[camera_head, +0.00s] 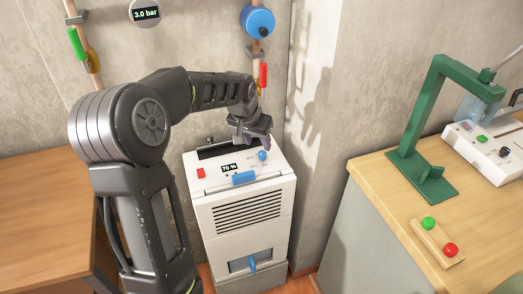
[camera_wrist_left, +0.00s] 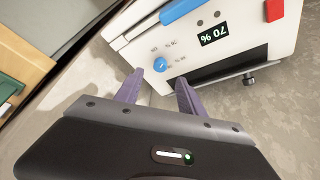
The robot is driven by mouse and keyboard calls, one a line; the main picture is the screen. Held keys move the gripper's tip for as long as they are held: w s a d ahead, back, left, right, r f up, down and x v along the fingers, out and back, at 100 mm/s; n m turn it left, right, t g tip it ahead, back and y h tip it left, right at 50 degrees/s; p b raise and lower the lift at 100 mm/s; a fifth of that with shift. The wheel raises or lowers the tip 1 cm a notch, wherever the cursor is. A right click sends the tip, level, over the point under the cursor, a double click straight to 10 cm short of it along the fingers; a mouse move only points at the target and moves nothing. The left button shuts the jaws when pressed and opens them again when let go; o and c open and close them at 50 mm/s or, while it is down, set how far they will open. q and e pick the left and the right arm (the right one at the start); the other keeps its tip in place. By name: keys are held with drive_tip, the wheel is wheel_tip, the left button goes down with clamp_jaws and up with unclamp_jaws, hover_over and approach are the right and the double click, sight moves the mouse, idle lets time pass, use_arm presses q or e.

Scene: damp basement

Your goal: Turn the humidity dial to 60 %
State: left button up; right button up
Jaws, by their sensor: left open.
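The humidity dial is a small blue knob (camera_head: 262,155) on the top panel of the white dehumidifier (camera_head: 240,218), right of its display (camera_head: 229,168), which reads 70 %. The dial also shows in the wrist view (camera_wrist_left: 160,64), with small scale marks around it that are too small to read surely. My left gripper (camera_head: 263,144) is just above and behind the dial. In the wrist view its purple fingers (camera_wrist_left: 159,77) are apart with nothing between them. The dial lies just beyond the fingertips, roughly centred on the gap; I see no contact. My right gripper is not in view.
A red switch (camera_head: 201,173) and a blue handle (camera_head: 244,178) sit on the dehumidifier. Pipes with a blue-faced valve or gauge (camera_head: 259,21) and a red lever (camera_head: 263,75) run on the wall behind. A wooden bench (camera_head: 390,200) with a green stand (camera_head: 410,155) is at right.

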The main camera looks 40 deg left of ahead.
sight(262, 153)
use_arm(q)
drive_tip(key=x, duration=0.7)
drive_tip(key=shift+p, duration=0.4)
drive_tip(key=shift+r, duration=0.1)
drive_tip(key=shift+c, duration=0.3)
clamp_jaws()
